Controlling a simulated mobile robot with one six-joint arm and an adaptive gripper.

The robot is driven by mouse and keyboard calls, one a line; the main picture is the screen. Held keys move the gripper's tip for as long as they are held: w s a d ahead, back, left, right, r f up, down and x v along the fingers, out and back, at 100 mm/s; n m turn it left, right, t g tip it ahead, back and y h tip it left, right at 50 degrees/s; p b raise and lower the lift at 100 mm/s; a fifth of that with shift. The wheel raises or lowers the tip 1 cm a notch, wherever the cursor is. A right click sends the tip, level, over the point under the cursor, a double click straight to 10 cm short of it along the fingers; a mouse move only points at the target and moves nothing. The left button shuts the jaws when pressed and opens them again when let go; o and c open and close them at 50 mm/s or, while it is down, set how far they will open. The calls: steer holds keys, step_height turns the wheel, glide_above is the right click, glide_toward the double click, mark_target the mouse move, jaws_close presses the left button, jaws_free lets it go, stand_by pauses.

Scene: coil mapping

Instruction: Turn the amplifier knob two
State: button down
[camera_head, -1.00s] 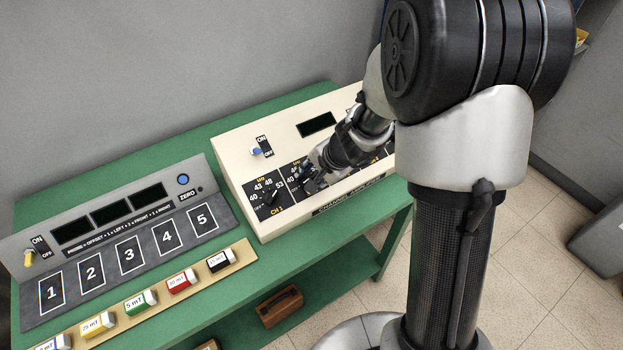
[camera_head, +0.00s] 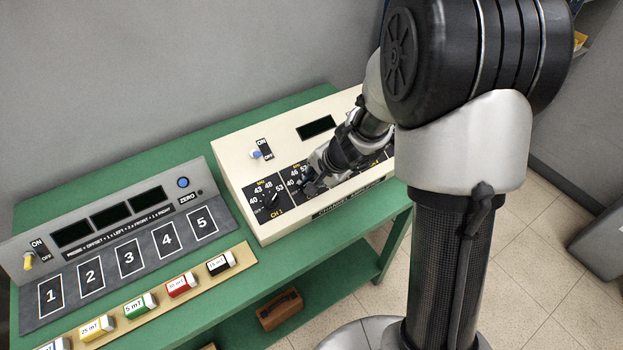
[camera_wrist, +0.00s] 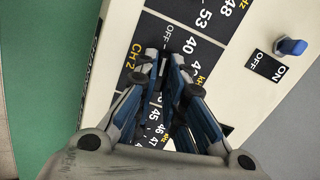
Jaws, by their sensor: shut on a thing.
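The cream amplifier (camera_head: 285,125) stands on the green bench, with black dial panels along its sloped front. My gripper (camera_head: 308,188) is down at the second dial panel, right of the CH 1 panel (camera_head: 268,196). In the wrist view, my gripper (camera_wrist: 172,60) has its fingers close together over the CH 2 panel (camera_wrist: 202,62), shut on the knob there. Numbers such as 40, 45 and 46 show around the fingers.
A blue-capped ON/OFF switch (camera_head: 256,154) sits left of the dark amplifier display (camera_head: 316,127). A grey unit (camera_head: 110,190) with numbered squares stands to the left, with a strip of coloured labelled blocks (camera_head: 140,303) before it. A brown case (camera_head: 280,309) lies on the lower shelf.

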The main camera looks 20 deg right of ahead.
steer(key=shift+m, duration=0.3)
steer(key=m+b, duration=0.1)
steer(key=m, duration=0.1)
steer(key=shift+f+m+b, duration=0.1)
steer(key=shift+m+b, duration=0.2)
steer(key=shift+m+t+b, duration=0.4)
steer(key=shift+m+b, duration=0.25)
steer(key=shift+m, duration=1.55)
steer(key=c, duration=1.7)
jaws_free()
steer(key=shift+o, duration=0.2)
steer(key=shift+s, duration=0.1)
